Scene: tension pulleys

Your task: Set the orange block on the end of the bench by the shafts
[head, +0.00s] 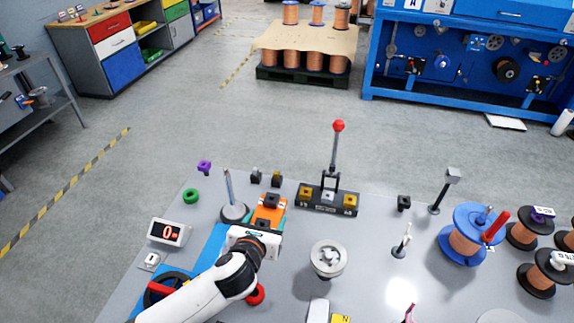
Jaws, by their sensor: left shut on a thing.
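My left gripper (268,221) reaches in from the lower left over the grey bench (375,222). It is shut on the orange block (266,215), which shows just beyond the white hand. A dark piece (271,200) sits at the block's far side. The hand hides the near part of the block, and I cannot tell whether the block touches the bench. An upright metal shaft on a round base (229,190) stands just left of the block. Two small dark pieces (256,176) (276,179) stand behind it. My right gripper is not in view.
A lever fixture with a red knob (338,126) stands right of the block. A grey pulley (328,259), blue spool (468,240) and thin stand (440,192) are farther right. A scale display (169,232), green ring (191,196) and purple piece (204,166) are left.

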